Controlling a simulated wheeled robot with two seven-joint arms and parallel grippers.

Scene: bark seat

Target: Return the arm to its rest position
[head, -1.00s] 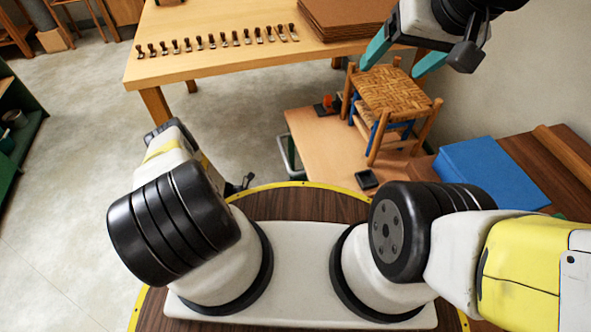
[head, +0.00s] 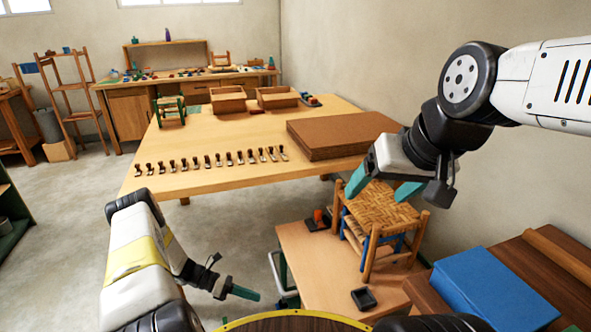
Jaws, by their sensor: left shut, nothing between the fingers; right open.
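My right gripper (head: 382,190) is open, with teal fingers, at the upper right, just over the woven seat of a small wooden stool (head: 380,208). I cannot tell if a fingertip touches the seat. My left gripper (head: 243,293) is shut and empty. It hangs low over the floor at the lower middle, left of the low table (head: 318,277) on which the stool stands upright. The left arm comes in from the lower left.
A long wooden table (head: 230,185) holds a row of several small dark-topped pieces (head: 210,160), a stack of brown sheets (head: 340,136) and wooden trays (head: 228,100). A blue box (head: 490,288) lies at the lower right. A small black tray (head: 363,299) is near the stool.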

